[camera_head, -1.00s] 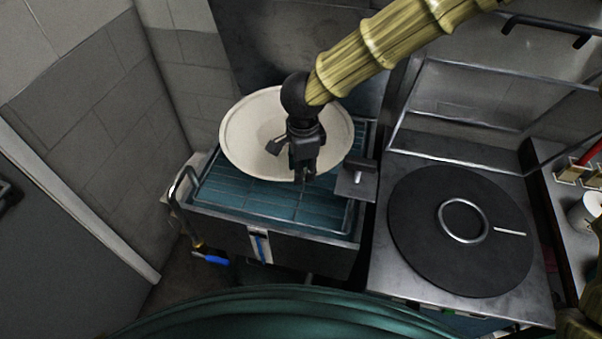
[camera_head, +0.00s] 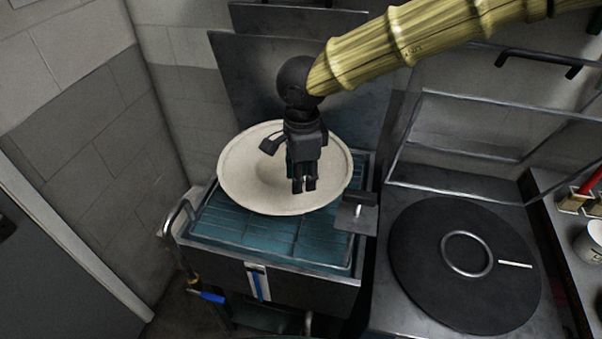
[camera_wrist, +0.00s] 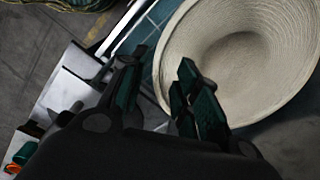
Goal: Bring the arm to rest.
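Part of the hat is hidden behind my gripper in the head view.
A metal plate with a small handle (camera_head: 356,213) sits at the basin's right edge. A white cup (camera_head: 590,243) stands far right. Walls close in behind and left.

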